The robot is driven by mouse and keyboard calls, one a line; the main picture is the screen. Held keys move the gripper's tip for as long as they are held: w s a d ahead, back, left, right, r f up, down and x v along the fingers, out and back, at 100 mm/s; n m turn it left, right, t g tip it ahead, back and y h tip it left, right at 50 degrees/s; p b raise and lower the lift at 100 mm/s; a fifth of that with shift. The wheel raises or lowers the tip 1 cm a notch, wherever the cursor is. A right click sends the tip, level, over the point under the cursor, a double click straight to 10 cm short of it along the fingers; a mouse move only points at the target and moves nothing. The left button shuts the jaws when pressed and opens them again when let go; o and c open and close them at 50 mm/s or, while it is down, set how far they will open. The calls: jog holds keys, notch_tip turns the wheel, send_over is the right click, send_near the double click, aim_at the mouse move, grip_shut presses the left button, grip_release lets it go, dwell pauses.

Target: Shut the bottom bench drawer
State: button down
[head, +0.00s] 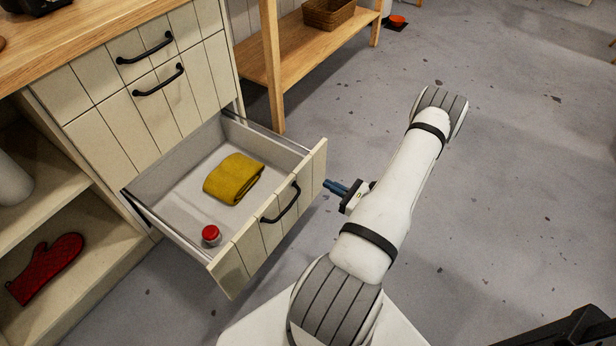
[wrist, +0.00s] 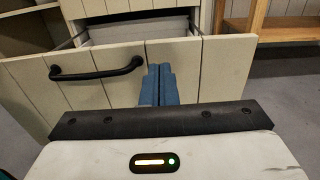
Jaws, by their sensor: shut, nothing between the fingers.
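The bottom bench drawer (head: 240,262) is pulled well out of the cream bench in the head view. A folded yellow cloth (head: 233,178) and a small jar with a red lid (head: 211,235) lie inside it. Its black handle (head: 283,203) is on the front panel. My gripper (head: 328,185) is shut and empty, with its blue fingers close to the right part of the drawer front. In the wrist view the fingers (wrist: 157,85) point at the drawer front (wrist: 215,75), right of the handle (wrist: 97,72). I cannot tell whether they touch it.
Two shut drawers (head: 130,90) are above the open one. Open shelves at the left hold a red oven mitt (head: 46,268). A wooden table (head: 325,55) with a basket (head: 328,13) stands behind. The grey floor (head: 520,180) at the right is clear.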

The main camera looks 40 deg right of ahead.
aim_at(301, 170)
jog(key=b+x, duration=0.1)
jog(key=x, duration=0.7)
jog(key=shift+w+a+b, duration=0.1)
jog(key=shift+w+b, duration=0.15)
jog(key=shift+b, duration=0.05)
